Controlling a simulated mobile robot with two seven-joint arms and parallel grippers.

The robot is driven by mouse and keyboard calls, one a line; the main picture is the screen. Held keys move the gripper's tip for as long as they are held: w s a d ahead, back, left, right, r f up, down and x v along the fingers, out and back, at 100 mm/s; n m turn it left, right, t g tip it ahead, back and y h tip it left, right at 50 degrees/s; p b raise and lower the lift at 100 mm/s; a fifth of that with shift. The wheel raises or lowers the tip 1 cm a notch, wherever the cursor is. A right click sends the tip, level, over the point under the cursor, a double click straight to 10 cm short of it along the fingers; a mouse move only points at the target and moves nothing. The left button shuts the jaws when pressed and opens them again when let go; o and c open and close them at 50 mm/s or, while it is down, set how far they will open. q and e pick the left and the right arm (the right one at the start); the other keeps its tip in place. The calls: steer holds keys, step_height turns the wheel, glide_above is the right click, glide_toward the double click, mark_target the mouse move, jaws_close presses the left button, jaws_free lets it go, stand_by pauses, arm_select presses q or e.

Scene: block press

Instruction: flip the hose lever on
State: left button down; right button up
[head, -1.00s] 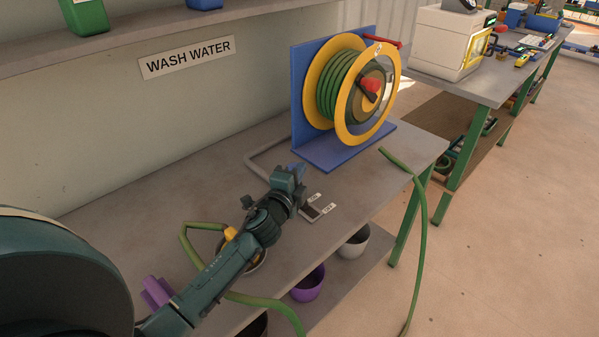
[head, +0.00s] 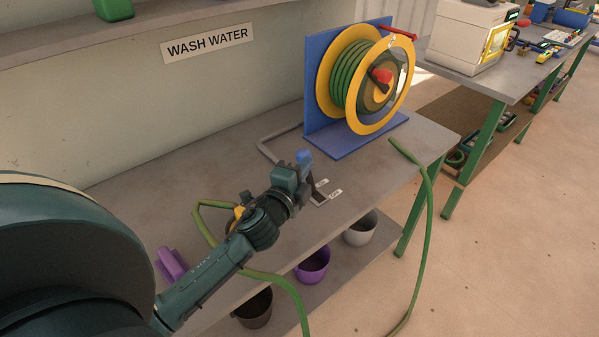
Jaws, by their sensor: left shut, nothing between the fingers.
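The hose reel (head: 345,80), with green hose between yellow discs, stands on a blue stand at the back of the bench. In front of it, a small base plate (head: 320,199) with two small white labels, too small to read, lies on the bench top. A blue knob (head: 304,157), apparently the lever's handle, shows just beyond my left gripper (head: 302,178). The gripper is shut and empty, close to the knob and plate. It hides most of the lever, so I cannot tell the lever's position or whether they touch. My right gripper is not in view.
A grey pipe (head: 268,148) runs along the bench behind the gripper. Green hose (head: 428,210) hangs off the right end; another length crosses under my left arm. Purple (head: 313,265) and white (head: 360,228) buckets stand on the lower shelf. The bench's back left is clear.

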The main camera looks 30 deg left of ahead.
arm_select(q)
steer(key=shift+s+d+r, duration=0.1)
steer(key=shift+s+r, duration=0.1)
steer(key=shift+s, duration=0.5)
steer(key=shift+s+r, duration=0.15)
steer(key=shift+s, duration=0.5)
steer(key=shift+f, duration=0.1)
